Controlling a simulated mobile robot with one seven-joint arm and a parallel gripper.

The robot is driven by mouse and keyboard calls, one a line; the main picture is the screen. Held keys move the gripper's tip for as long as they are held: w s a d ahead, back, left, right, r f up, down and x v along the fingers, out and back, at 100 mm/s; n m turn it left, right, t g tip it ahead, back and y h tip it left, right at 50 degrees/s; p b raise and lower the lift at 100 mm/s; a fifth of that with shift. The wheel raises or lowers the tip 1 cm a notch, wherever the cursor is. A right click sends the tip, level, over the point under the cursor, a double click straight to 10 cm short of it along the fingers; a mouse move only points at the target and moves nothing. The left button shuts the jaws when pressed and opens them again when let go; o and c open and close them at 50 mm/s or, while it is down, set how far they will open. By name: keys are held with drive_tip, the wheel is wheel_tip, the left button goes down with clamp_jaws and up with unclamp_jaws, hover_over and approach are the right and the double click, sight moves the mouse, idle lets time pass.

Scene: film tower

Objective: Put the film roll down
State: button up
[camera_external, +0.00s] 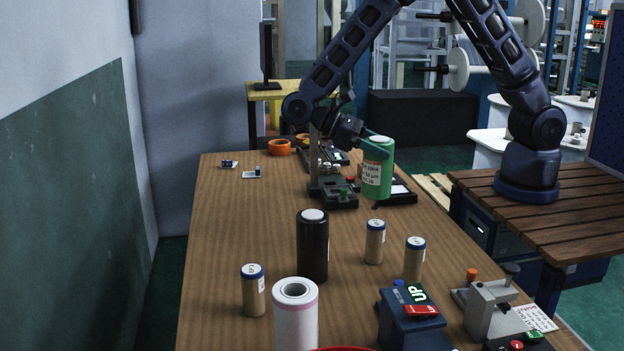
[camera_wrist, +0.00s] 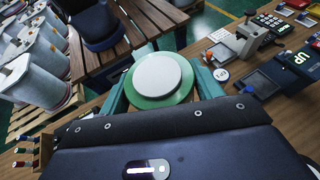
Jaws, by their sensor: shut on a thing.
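The film roll (camera_external: 376,172) is a green cylinder with a white printed label, held upright above the table's right edge. In the wrist view its round top, a white disc in a green ring, shows as the film roll (camera_wrist: 158,80). My gripper (camera_external: 377,148) is shut on the roll, with a green finger on each side of it in the wrist view (camera_wrist: 160,88). The roll's lower end looks clear of the wooden table (camera_external: 230,215), though the exact gap cannot be told.
A dark stand (camera_external: 334,192) and a black flat device (camera_external: 397,192) are close to the roll. A black roll (camera_external: 312,248), a white-pink roll (camera_external: 296,318) and several small tan rolls (camera_external: 375,243) stand nearer the camera. The table's left middle is free.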

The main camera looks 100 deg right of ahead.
drive_tip(key=w+r+m+t+y, duration=0.5)
drive_tip(key=w+m+t+y, duration=0.3)
drive_tip(key=w+m+t, duration=0.35)
drive_tip(key=w+d+r+m+t+h, duration=0.1)
drive_tip(key=w+d+r+m+t, duration=0.25)
drive_tip(key=w+m+t, duration=0.2)
drive_tip(key=w+d+r+m+t+h, duration=0.2)
drive_tip(key=w+d+m+t, duration=0.2)
drive_tip(key=w, duration=0.3)
wheel_tip(320, 180, down, 25)
drive_tip(key=o, duration=1.7)
drive_tip(key=shift+s+f, duration=0.1)
